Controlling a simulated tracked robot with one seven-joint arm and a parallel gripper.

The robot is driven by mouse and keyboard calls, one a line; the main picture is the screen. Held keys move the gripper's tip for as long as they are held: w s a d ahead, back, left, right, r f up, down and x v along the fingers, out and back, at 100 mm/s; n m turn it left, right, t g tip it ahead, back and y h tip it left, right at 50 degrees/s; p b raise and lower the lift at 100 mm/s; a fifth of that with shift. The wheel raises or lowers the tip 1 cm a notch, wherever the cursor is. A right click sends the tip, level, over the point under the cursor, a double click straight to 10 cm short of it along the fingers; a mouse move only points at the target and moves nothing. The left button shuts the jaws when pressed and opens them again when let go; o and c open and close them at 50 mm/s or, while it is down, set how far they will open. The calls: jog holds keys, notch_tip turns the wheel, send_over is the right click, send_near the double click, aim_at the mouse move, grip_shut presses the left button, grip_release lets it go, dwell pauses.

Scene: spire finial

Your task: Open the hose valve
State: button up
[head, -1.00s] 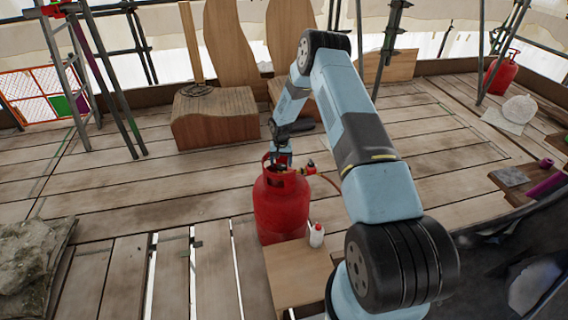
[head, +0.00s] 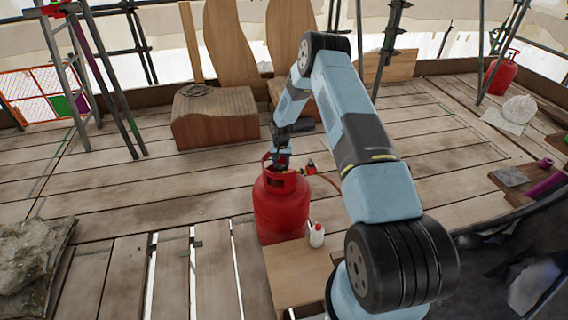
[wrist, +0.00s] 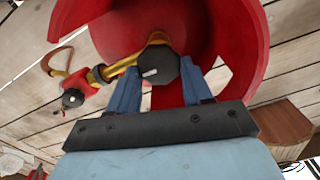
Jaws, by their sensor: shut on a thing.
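A red gas cylinder (head: 281,212) stands upright on the planks, with a red collar around its top. In the wrist view, a dark many-sided valve knob (wrist: 159,65) with a small white mark sits inside the collar (wrist: 232,50). My gripper (wrist: 162,72) has its two blue fingers on either side of this knob, shut on it. A brass fitting runs left from the knob to a red hose valve body (wrist: 73,97) with a smaller black knob, clear of my fingers. In the head view, my gripper (head: 281,160) is down in the collar, and its fingertips are hidden.
An orange hose (head: 328,180) leads right from the fitting behind my arm. A small white bottle (head: 317,236) stands on a board beside the cylinder. A wooden block (head: 214,119) lies behind. Scaffold poles stand at left and back.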

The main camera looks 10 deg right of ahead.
jog(key=shift+d, duration=0.45)
jog(key=shift+a+n, duration=0.25)
jog(key=shift+n, duration=0.05)
jog(key=n, duration=0.6)
jog(key=shift+a, duration=0.2)
jog(key=n, duration=0.5)
jog(key=shift+s+a, duration=0.1)
jog(key=shift+s, duration=0.05)
jog(key=shift+n, duration=0.4)
jog(key=o, duration=1)
jog(key=shift+a, duration=0.1)
jog(key=shift+o, duration=0.2)
